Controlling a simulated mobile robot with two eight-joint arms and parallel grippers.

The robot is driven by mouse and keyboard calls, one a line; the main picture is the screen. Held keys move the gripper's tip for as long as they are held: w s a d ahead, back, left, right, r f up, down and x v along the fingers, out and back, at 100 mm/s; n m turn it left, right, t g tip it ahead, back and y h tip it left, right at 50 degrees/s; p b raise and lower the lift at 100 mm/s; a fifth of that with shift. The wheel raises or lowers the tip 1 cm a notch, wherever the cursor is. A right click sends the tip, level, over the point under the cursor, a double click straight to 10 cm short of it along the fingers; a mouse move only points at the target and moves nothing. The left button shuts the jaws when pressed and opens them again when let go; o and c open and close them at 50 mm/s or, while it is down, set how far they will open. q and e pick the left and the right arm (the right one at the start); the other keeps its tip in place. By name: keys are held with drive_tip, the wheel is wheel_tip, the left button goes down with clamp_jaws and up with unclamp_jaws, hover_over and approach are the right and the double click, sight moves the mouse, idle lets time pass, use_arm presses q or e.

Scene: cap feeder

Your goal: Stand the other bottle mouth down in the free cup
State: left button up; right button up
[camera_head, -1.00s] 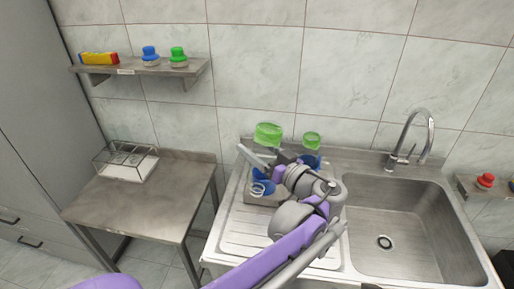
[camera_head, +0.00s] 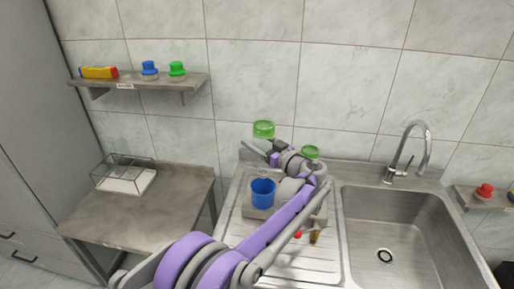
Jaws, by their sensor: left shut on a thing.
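My left gripper (camera_head: 264,150) is shut on a bottle with a green upper end (camera_head: 263,129). Fingers and arm hide its middle; a pale clear part shows below them, just above a blue cup (camera_head: 262,194). That cup stands on a grey block on the drainboard, and I cannot tell whether the bottle overlaps its rim or only hangs behind it. A second green bottle end (camera_head: 311,152) shows to the right, mostly hidden behind my arm, as is whatever it stands in. My right gripper is not in view.
The sink (camera_head: 396,225) and tap (camera_head: 417,145) are on the right. A side table (camera_head: 95,219) with a wire rack (camera_head: 124,180) is on the left. A wall shelf (camera_head: 135,83) holds blue and green caps. A small red thing (camera_head: 297,234) lies on the drainboard.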

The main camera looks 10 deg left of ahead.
use_arm(q)
wheel_tip(320, 180, down, 13)
drive_tip(key=w+b, duration=0.1)
drive_tip(key=b, duration=0.1)
drive_tip(key=shift+w+f+b, duration=0.15)
drive_tip(key=shift+w+b, duration=0.2)
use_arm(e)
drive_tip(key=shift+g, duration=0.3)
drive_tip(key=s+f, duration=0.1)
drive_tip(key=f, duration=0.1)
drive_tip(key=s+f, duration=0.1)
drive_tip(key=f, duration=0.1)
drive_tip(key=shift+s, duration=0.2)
use_arm(q)
drive_tip(key=shift+w+a+f, duration=0.1)
drive_tip(key=shift+f, duration=0.4)
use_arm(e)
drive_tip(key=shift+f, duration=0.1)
use_arm(q)
drive_tip(key=o, duration=1.1)
